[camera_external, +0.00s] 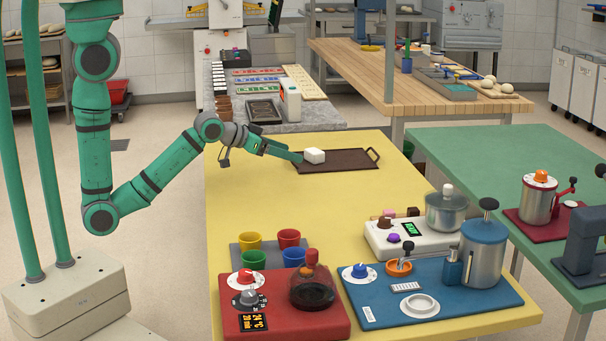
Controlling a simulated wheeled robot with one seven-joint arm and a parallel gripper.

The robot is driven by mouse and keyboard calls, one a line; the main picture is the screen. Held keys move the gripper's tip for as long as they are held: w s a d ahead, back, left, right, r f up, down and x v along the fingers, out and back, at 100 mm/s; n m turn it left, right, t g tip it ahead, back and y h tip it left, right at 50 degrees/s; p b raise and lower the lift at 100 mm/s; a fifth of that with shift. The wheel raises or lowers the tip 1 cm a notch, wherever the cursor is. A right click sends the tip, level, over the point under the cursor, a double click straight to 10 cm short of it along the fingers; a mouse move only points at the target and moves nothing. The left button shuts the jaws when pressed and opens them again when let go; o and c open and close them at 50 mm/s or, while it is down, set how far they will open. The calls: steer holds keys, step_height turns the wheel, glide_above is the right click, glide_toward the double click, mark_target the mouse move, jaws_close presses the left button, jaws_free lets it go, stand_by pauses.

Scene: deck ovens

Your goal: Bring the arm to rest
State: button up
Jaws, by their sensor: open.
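My arm (165,180) is green with grey joints and reaches from the left over the yellow table (250,210). My gripper (298,156) is open, low over the table's far part, its fingertips just left of a white block (315,155). I cannot tell whether a fingertip touches the block or the tray.
Nearer on the yellow table are a red device (280,308), colored cups (289,238), a scale with a pot (447,208) and a blue board (430,295) with a canister. A grey counter (310,118) stands behind. The table's left middle is clear.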

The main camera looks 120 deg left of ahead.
steer(key=w+d+f+m+t, duration=0.1)
steer(key=d, duration=0.3)
steer(key=w+d+m+t, duration=0.1)
steer(key=w+d, duration=0.1)
steer(key=d, duration=0.3)
steer(key=w+d+f+m+t+h, duration=0.1)
steer(key=w+d, duration=0.1)
steer(key=d, duration=0.2)
steer(key=shift+w+d+f+t, duration=0.15)
steer(key=shift+d+f+t, duration=0.2)
steer(key=shift+t, duration=0.05)
steer(key=d+m+t, duration=0.1)
steer(key=d, duration=0.3)
steer(key=d+m+t+h, duration=0.1)
steer(key=d, duration=0.4)
steer(key=d+m+t+h, duration=0.1)
steer(key=d, duration=0.3)
steer(key=shift+d+f, duration=0.2)
steer(key=s+d+m+t+h, duration=0.1)
steer(key=s+d+m+h, duration=0.2)
steer(key=s+d, duration=0.3)
steer(key=s+d+m+t+h, duration=0.1)
steer(key=s+d+m+h, duration=0.2)
steer(key=d, duration=0.9)
steer(key=s+h, duration=0.2)
steer(key=s, duration=0.2)
steer(key=shift+d, duration=0.2)
steer(key=shift+r, duration=0.1)
